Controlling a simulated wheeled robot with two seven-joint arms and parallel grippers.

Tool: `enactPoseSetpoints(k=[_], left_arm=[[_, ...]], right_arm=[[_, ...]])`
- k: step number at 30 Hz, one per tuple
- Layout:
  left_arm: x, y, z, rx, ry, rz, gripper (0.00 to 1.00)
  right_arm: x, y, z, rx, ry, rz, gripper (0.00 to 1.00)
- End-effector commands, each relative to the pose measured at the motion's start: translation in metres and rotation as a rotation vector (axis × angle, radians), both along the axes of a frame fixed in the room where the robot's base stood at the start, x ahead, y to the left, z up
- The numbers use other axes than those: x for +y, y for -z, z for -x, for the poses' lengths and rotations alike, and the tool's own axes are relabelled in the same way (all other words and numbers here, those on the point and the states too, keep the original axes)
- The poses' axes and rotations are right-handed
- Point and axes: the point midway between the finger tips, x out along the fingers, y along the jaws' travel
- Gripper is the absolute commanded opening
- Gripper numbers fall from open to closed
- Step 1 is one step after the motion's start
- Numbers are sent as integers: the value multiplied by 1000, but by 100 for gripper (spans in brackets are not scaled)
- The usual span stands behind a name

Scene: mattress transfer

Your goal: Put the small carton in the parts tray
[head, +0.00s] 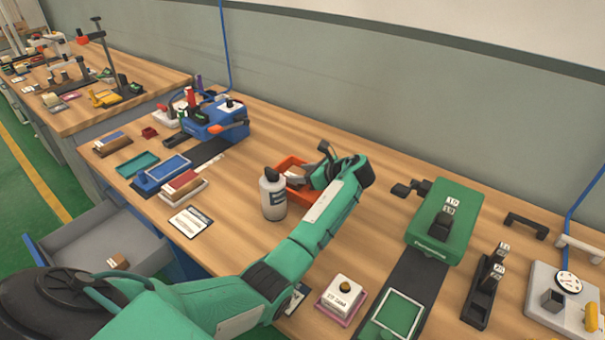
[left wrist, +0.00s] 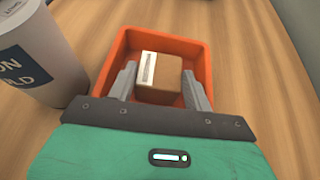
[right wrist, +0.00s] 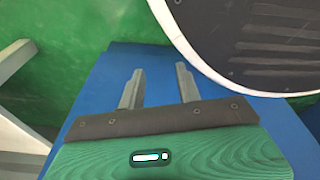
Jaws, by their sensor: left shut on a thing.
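The small carton (left wrist: 158,72), brown with a white label, is between the fingers of my left gripper (left wrist: 162,92), which is shut on it. In the left wrist view it appears within the walls of the orange parts tray (left wrist: 203,58); I cannot tell whether it touches the floor. In the head view the tray (head: 291,162) is partly covered by my left gripper (head: 306,178), and I cannot make out the carton there. My right gripper (right wrist: 158,88) is open and empty in the right wrist view, with blue and green surfaces beyond it.
A grey bottle (head: 272,196) stands close to the tray's left side. An open drawer (head: 85,240) at lower left holds a small brown box (head: 118,262). A green device (head: 445,220) stands to the right. Bare wood shows behind the tray.

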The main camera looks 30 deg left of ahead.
Motion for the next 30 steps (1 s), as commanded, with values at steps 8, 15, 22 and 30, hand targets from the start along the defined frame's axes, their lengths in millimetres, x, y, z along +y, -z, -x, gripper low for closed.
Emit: enactPoseSetpoints(k=[8, 15, 22, 30], left_arm=[[0, 0, 0, 0, 0, 0, 70], [0, 0, 0, 0, 0, 0, 74], [-15, -8, 0, -1, 0, 1, 74], [-55, -28, 0, -2, 0, 0, 74]], right_arm=[[0, 2, 3, 4, 1, 1, 35], [-1, 2, 3, 5, 1, 1, 35], [-1, 2, 2, 5, 1, 1, 35], [0, 1, -1, 4, 1, 1, 35]])
